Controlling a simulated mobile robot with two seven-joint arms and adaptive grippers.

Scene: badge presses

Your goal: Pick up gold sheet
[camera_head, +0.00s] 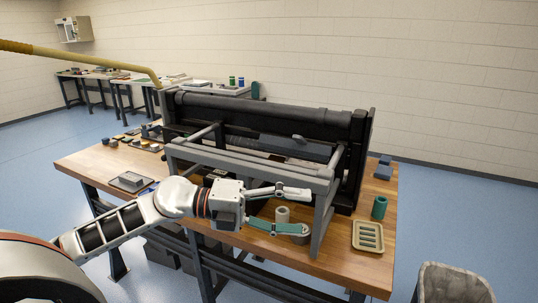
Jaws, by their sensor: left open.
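My left gripper (298,212) reaches in from the left over the front of the wooden workbench (345,272). Its fingers are spread apart in front of the black and grey press (270,125). A cream roll (282,214) stands between or just behind the fingers, and I cannot tell whether they touch it. I cannot pick out a gold sheet with certainty. Small yellowish and dark pieces (140,142) lie at the bench's left end, too small to identify. My right gripper is not in view.
The press's grey frame (323,215) stands close to my left gripper. A beige slotted tray (367,236) and a green roll (380,207) are on the right. A small grey block on a plate (131,181) lies front left. A grey bin (450,284) stands at lower right.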

